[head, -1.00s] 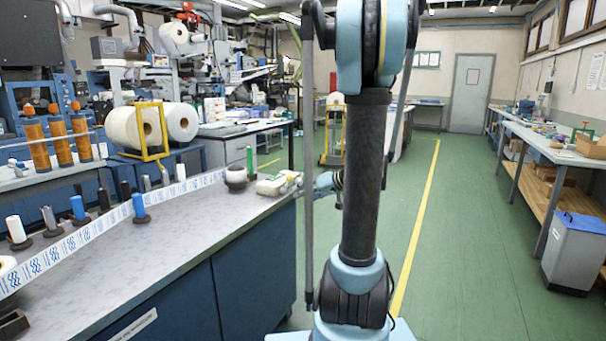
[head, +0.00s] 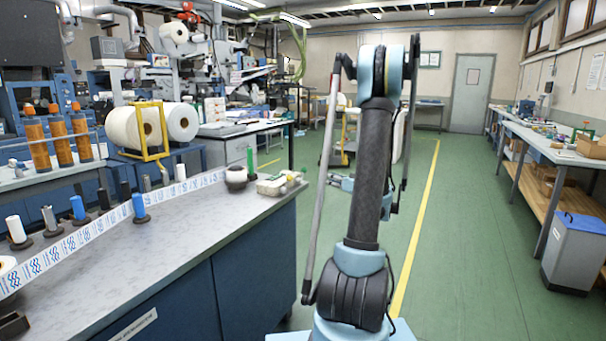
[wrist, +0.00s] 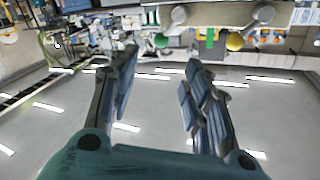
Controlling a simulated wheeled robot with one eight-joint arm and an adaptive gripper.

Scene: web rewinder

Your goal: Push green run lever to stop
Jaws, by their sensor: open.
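My gripper (wrist: 160,68) is open in the wrist view, with its two dark fingers apart and nothing between them. Ahead of the fingers, near the top edge, is a beige unit with a small green piece (wrist: 210,38) and a yellow knob (wrist: 235,42); I cannot tell whether the green piece is the run lever. In the head view a thin upright green piece (head: 250,160) stands at the far end of the bench, beside a dark round reel (head: 236,177).
The grey-topped bench (head: 170,255) runs along the left, with a printed web (head: 100,230) and several spools on it. A pale box (head: 270,187) sits at its far corner. Green floor (head: 470,240) is open to the right, up to a side table (head: 545,140) and bin (head: 575,250).

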